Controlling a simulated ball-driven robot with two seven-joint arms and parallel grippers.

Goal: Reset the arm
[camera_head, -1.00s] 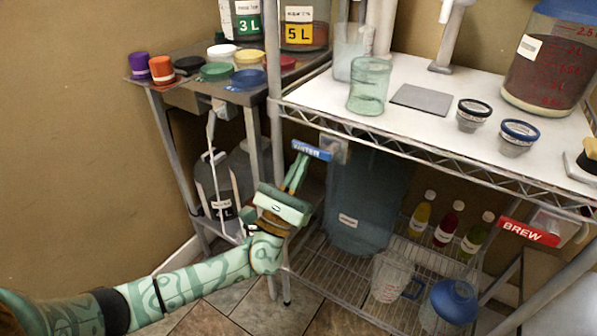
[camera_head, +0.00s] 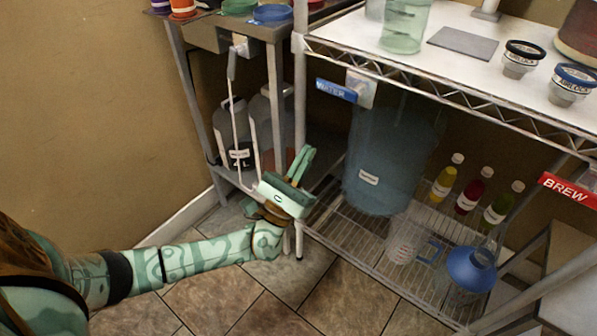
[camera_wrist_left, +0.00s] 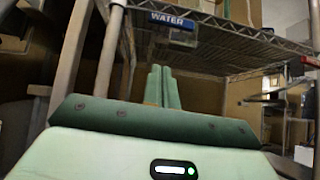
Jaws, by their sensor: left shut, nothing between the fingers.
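My left arm comes in from the left in the head view. Its green left gripper (camera_head: 301,163) is shut and empty, fingers pointing up, in front of the metal rack's front left leg. It also shows in the left wrist view (camera_wrist_left: 162,86), its two fingers side by side with nothing between them. The gripper appears apart from the rack and the blue jug. My right gripper is not in view.
A wire rack (camera_head: 430,92) holds a large blue water jug (camera_head: 385,165), several small bottles and a blue funnel-like vessel (camera_head: 471,268) low down. A blue WATER sign (camera_head: 336,90) hangs at its left. Bare floor (camera_head: 285,290) lies below the arm.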

